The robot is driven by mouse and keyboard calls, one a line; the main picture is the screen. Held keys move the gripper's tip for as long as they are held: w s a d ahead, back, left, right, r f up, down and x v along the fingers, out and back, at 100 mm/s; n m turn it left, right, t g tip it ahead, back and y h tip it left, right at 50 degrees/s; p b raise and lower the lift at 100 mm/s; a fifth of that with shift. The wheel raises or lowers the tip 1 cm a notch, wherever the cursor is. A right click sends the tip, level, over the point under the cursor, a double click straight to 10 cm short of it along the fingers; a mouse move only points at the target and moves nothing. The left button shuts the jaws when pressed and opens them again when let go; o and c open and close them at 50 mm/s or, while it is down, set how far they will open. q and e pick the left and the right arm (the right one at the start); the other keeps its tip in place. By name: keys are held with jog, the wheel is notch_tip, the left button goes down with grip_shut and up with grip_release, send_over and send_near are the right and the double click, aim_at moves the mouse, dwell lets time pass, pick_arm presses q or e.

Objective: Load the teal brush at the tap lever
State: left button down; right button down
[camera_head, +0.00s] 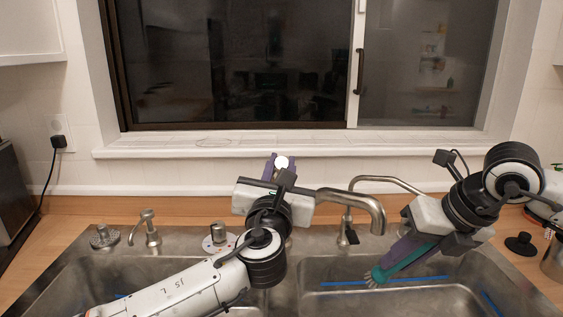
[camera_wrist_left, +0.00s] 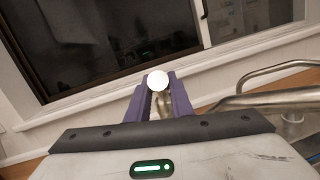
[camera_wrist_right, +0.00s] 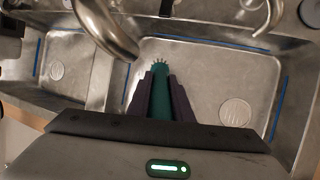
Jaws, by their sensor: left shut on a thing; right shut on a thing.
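The teal brush (camera_head: 412,257) is between the purple fingers of my right gripper (camera_head: 395,260), tilted down and left. Its pale bristles (camera_head: 373,277) are over the right sink basin, near the end of the tap spout (camera_head: 362,204). The brush also shows in the right wrist view (camera_wrist_right: 160,97), with bristles pointing away from my gripper. My left gripper (camera_wrist_left: 158,84) is shut around a metal part topped by a white round knob (camera_wrist_left: 157,80), apparently the tap lever. The knob shows in the head view (camera_head: 281,162); my left arm hides the tap's base.
The steel double sink (camera_head: 312,272) has blue strips in its basins. A soap dispenser (camera_head: 147,227) is at the left. A black stopper (camera_head: 520,244) lies on the right counter. The window sill (camera_head: 330,143) runs behind.

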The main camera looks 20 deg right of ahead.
pick_arm(q)
jog(key=shift+f, duration=0.1)
jog(key=c, duration=1.6)
grip_release()
jog(key=shift+o, duration=0.2)
jog(key=shift+s, duration=0.15)
jog(key=v, duration=1.2)
jog(key=shift+f, duration=0.2)
